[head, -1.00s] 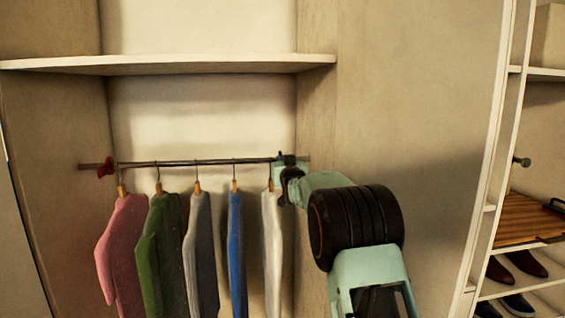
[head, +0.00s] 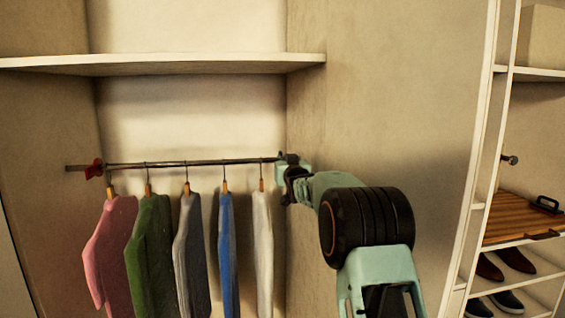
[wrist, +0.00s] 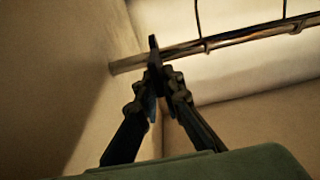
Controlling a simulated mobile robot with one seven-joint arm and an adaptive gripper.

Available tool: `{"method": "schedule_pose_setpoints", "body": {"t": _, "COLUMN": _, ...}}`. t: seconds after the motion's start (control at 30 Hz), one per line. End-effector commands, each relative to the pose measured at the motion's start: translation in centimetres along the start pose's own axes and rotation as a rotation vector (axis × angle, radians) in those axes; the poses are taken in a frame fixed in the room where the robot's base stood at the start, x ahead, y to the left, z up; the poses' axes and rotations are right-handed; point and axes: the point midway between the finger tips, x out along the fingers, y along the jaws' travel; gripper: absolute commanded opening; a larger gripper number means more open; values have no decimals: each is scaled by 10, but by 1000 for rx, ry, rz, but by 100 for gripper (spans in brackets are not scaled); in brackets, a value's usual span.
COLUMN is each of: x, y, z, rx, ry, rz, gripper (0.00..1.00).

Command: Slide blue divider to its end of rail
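The rail (head: 200,162) runs across the closet below the shelf, and its right end meets the side wall in the wrist view (wrist: 205,43). My gripper (head: 287,163) is at the rail near that end. In the wrist view its fingertips (wrist: 155,78) close together around a thin dark upright piece (wrist: 153,46) standing at the rail, seen edge-on. A bluish patch shows between the fingers, so this appears to be the blue divider; the fingers hide most of it. A short bare stretch of rail lies between it and the wall.
Pink (head: 110,250), green (head: 149,250), grey (head: 190,255), blue (head: 227,250) and white (head: 263,245) garments hang left of my gripper. A red divider (head: 95,169) is near the rail's left end. The side wall (head: 400,110) is close on the right.

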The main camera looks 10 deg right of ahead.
Motion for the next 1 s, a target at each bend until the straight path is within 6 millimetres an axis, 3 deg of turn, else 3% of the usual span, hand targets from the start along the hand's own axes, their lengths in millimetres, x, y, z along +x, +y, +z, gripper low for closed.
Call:
{"method": "schedule_pose_setpoints", "body": {"t": 0.13, "x": 0, "y": 0, "z": 0, "rx": 0, "ry": 0, "rz": 0, "gripper": 23}}
{"method": "schedule_pose_setpoints", "body": {"t": 0.53, "x": -5, "y": 0, "z": 0, "rx": 0, "ry": -1, "rz": 0, "gripper": 23}}
{"method": "schedule_pose_setpoints", "body": {"t": 1.0, "x": -66, "y": 0, "z": -1, "rx": 0, "ry": 0, "rz": 1, "gripper": 23}}
